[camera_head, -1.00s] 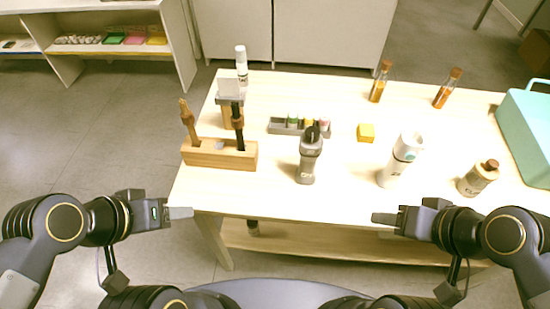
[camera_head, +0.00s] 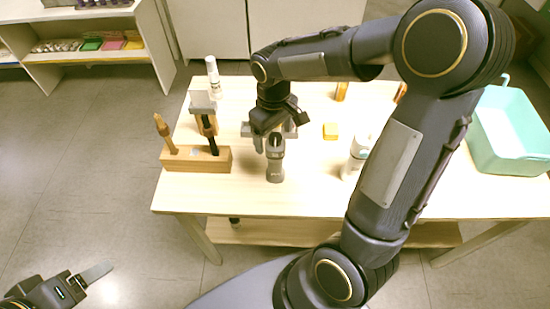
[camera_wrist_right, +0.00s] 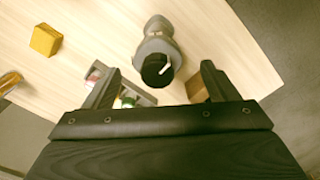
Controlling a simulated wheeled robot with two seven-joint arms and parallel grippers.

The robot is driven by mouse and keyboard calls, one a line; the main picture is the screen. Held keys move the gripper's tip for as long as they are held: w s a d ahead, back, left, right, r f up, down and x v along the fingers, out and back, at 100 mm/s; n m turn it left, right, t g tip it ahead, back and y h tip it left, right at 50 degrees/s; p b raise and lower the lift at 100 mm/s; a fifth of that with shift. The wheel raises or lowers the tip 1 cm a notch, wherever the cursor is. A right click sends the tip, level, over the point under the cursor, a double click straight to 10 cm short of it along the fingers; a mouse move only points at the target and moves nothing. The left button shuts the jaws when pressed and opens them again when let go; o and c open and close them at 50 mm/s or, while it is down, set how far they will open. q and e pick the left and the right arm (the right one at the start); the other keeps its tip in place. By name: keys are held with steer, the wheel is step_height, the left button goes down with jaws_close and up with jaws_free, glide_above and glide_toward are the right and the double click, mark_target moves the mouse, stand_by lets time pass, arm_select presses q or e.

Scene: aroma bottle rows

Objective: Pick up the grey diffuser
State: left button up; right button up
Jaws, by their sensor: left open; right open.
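The grey diffuser (camera_head: 275,170), a grey bottle with a dark top, stands upright near the table's front edge. Its upper part is partly hidden by my right gripper (camera_head: 272,138), which is open just above and behind it. In the right wrist view the diffuser (camera_wrist_right: 160,38) with its black cap shows ahead, between the two spread fingers of my right gripper (camera_wrist_right: 158,82). I see no contact between them. My left gripper (camera_head: 98,271) is open and empty, low at the left, off the table.
A wooden holder (camera_head: 190,161) with brushes stands left of the diffuser. A small rack (camera_head: 248,130) is behind my gripper. A teal basket (camera_head: 510,155) sits far right. My right arm covers much of the table.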

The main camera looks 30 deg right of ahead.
mark_target(275, 147)
step_height(275, 147, down, 5)
steer(key=shift+d+f+p, duration=0.15)
steer(key=shift+p, duration=0.25)
steer(key=shift+c, duration=0.4)
steer(key=c, duration=1.4)
